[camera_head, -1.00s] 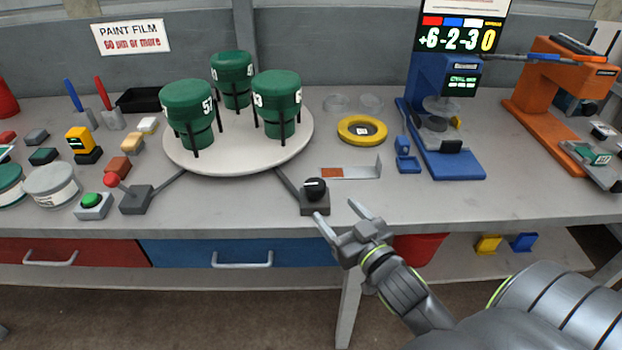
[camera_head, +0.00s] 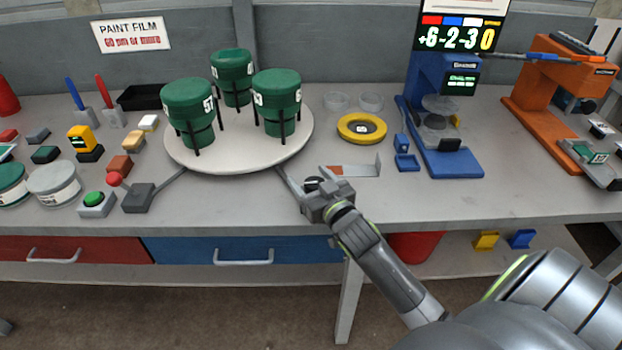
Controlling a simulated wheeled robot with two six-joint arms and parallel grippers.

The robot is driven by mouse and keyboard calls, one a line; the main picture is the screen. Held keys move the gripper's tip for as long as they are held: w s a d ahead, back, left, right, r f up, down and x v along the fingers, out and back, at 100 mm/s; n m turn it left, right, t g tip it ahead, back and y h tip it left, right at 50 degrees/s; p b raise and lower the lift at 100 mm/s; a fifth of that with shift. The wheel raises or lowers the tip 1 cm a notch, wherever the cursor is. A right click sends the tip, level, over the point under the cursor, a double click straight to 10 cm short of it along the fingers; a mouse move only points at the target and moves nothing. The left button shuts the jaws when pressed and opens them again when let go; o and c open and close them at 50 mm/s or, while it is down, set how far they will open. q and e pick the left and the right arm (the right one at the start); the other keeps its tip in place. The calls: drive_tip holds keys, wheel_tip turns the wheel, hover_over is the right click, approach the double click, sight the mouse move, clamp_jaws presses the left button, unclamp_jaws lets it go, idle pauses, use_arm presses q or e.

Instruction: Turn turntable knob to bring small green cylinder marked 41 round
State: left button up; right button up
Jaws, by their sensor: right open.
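The white turntable (camera_head: 235,162) carries several-legged stands with three green cylinders: front left (camera_head: 188,103), back (camera_head: 232,66) and right (camera_head: 276,92). The front left one reads 57; the numbers on the other two are partly turned away, and I cannot read 41 on any. The black turntable knob (camera_head: 313,183) on its dark box is in front of the turntable, largely hidden by my right gripper (camera_head: 302,172). The right gripper is open, its fingers on either side of the knob; I cannot tell if they touch it. My left gripper is out of view.
A small metal plate with an orange patch (camera_head: 350,170) lies just right of the knob. A yellow ring (camera_head: 361,128) and a blue gauge stand (camera_head: 455,165) are farther right. A red-balled lever box (camera_head: 138,198) and a green button (camera_head: 95,199) stand left.

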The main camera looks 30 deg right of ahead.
drive_tip(key=c, duration=1)
drive_tip(key=shift+o, duration=0.2)
drive_tip(key=shift+d+m+h, duration=0.1)
drive_tip(key=shift+m+h, duration=0.4)
drive_tip(key=shift+h, duration=0.3)
drive_tip(key=o, duration=1)
drive_tip(key=shift+c, duration=0.2)
drive_tip(key=shift+s, duration=0.1)
drive_tip(key=s+a+b, duration=0.2)
drive_tip(key=s, duration=1.5)
drive_tip(key=shift+a, duration=0.4)
